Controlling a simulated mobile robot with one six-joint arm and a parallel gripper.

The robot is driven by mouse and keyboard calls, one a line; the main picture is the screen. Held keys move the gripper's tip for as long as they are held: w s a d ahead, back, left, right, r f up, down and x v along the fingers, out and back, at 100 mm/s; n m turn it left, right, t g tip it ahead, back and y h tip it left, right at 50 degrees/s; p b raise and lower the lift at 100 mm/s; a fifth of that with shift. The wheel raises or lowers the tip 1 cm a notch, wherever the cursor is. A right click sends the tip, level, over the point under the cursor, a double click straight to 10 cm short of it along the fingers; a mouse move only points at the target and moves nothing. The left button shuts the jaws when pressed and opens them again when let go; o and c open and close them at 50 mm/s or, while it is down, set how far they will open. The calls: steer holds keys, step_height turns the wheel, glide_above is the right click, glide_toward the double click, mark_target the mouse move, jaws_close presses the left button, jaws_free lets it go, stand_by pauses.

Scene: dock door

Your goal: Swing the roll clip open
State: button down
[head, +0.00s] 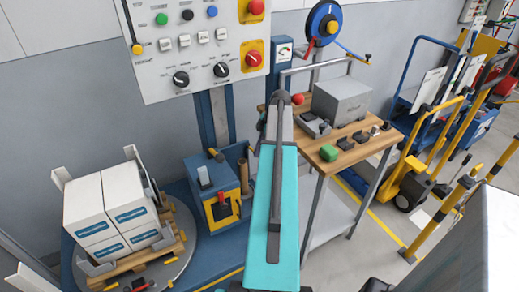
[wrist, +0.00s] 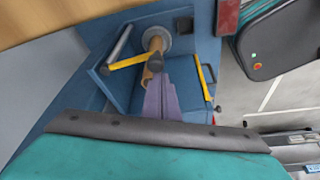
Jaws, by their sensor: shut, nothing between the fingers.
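A brown roll (wrist: 154,42) on a grey round flange stands on the blue machine in the wrist view. A yellow bar (wrist: 132,60), which looks like the roll clip, lies across the roll, its left end by a dark grey cylinder. The roll also shows in the head view (head: 243,176), beside my arm; the clip is not clear there.
A blue box with a yellow front (head: 222,206) stands left of my arm. White cartons (head: 108,210) sit on a turntable at left. A control panel (head: 195,45) hangs above. A wooden workbench (head: 355,150) stands at right. A second yellow bar (wrist: 205,78) is right of the fingers.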

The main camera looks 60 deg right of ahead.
steer(key=shift+r, duration=0.1)
steer(key=s+a+r+b, duration=0.3)
steer(key=s+a+r, duration=0.1)
steer(key=s+a, duration=0.6)
steer(key=shift+a+r, duration=0.4)
steer(key=shift+a, duration=0.9)
stand_by(0.5)
steer(key=shift+s, duration=0.15)
